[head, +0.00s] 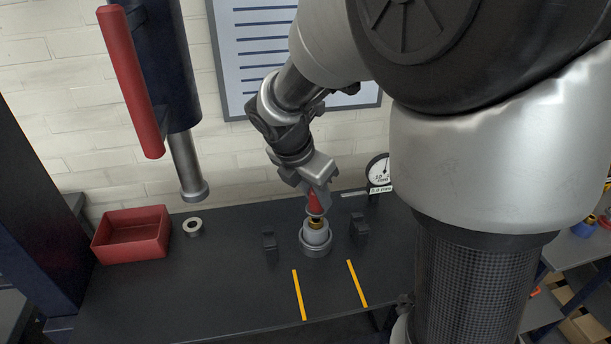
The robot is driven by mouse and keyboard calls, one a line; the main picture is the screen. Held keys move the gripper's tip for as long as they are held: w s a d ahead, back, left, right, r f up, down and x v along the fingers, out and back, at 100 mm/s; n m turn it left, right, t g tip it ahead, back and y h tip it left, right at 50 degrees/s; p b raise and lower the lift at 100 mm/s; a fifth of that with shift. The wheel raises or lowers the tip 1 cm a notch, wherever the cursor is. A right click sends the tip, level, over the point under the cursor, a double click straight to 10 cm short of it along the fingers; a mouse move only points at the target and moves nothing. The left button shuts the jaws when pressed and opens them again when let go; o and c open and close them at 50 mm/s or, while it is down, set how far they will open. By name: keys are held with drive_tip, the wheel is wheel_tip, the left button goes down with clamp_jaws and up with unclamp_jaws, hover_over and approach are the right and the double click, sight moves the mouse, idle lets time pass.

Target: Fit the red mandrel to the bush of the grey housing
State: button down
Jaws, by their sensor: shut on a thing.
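My gripper (318,188) is shut on the red mandrel (315,204) and holds it over the grey housing (315,241). The mandrel tapers to a paler lower end right at the top of the brass-coloured bush (316,223). The bush shows at the top middle of the housing. I cannot tell from this view whether the mandrel touches the bush or hangs just above it. The housing is round and stepped and stands upright on the dark bench. The upper part of the mandrel is hidden between the fingers.
Dark blocks stand left (269,246) and right (359,228) of the housing. A red tray (131,236) and a metal ring (193,227) lie left, below a press ram (187,168). A dial gauge (378,171) stands behind right. Two yellow strips (299,295) mark the clear bench in front.

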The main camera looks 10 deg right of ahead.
drive_tip(key=shift+r+p, duration=0.1)
drive_tip(key=shift+p, duration=0.2)
drive_tip(key=shift+f+b, duration=0.4)
drive_tip(key=shift+f, duration=0.6)
drive_tip(key=shift+f, duration=0.3)
drive_tip(key=c, duration=1.4)
unclamp_jaws()
drive_tip(key=shift+f, duration=0.1)
drive_tip(key=shift+o, duration=0.2)
drive_tip(key=p+v, duration=0.2)
drive_tip(key=v, duration=1.5)
drive_tip(key=shift+r, duration=0.3)
